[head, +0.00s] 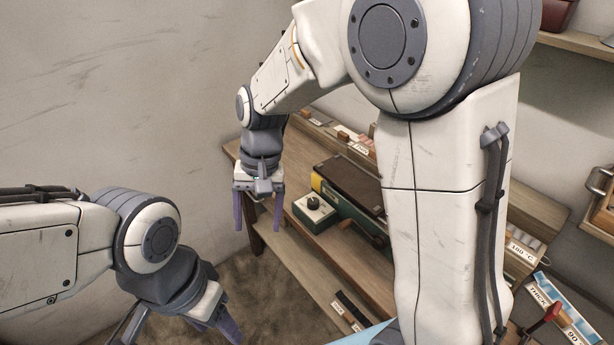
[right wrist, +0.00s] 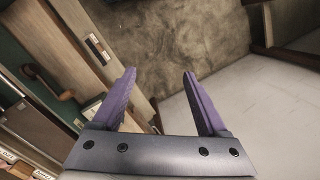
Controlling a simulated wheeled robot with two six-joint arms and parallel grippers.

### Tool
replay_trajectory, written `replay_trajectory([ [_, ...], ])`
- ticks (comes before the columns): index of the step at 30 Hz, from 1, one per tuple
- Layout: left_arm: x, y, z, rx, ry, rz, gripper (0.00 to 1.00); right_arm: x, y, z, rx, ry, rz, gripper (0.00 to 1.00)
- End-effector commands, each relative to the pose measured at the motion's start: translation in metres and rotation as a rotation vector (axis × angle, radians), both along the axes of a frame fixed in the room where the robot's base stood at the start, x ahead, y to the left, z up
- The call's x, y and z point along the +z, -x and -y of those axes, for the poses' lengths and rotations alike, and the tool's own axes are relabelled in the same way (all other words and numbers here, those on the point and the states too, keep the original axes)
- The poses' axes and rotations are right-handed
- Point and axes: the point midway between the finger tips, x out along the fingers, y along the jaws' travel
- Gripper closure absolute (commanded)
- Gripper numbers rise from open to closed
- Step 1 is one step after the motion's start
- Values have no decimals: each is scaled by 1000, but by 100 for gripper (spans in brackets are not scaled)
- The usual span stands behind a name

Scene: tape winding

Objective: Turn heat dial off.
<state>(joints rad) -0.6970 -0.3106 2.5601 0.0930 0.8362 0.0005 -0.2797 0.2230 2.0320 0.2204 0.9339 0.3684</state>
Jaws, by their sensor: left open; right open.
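The heat dial (head: 313,202) is a small black knob on top of a pale control box (head: 314,213), at the left end of the green machine on the wooden bench. My right gripper (head: 258,226) points down with purple fingers apart and empty, just left of the control box and not touching it. In the right wrist view, its open fingers (right wrist: 162,88) are empty and I cannot make out the dial. My left gripper (head: 222,330) is low at the bottom left, open, partly cut off by the frame edge, and far from the dial.
The green machine (head: 349,222) has a dark top and a wooden crank handle (head: 371,236); it also shows in the right wrist view (right wrist: 22,75). My right arm hides much of the bench (head: 298,262). Labelled strips (head: 352,308) lie near the front. Bare floor (head: 265,300) is left of the bench.

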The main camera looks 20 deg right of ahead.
Motion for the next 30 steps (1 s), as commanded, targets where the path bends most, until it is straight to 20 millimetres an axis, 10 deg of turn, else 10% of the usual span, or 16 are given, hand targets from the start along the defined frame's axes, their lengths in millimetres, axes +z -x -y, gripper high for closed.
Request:
replay_trajectory([
  [6, 50, 0, 0, 1, 0, 0, 43, -15, -123, 89, -613, -46, -145, 24],
  [15, 80, 0, 0, 2, 0, 0, 43, -67, -183, 205, -1144, -115, -281, 24],
  [30, 104, 0, 0, 3, 0, 0, 43, -129, -184, 201, -1224, -125, -308, 24],
])
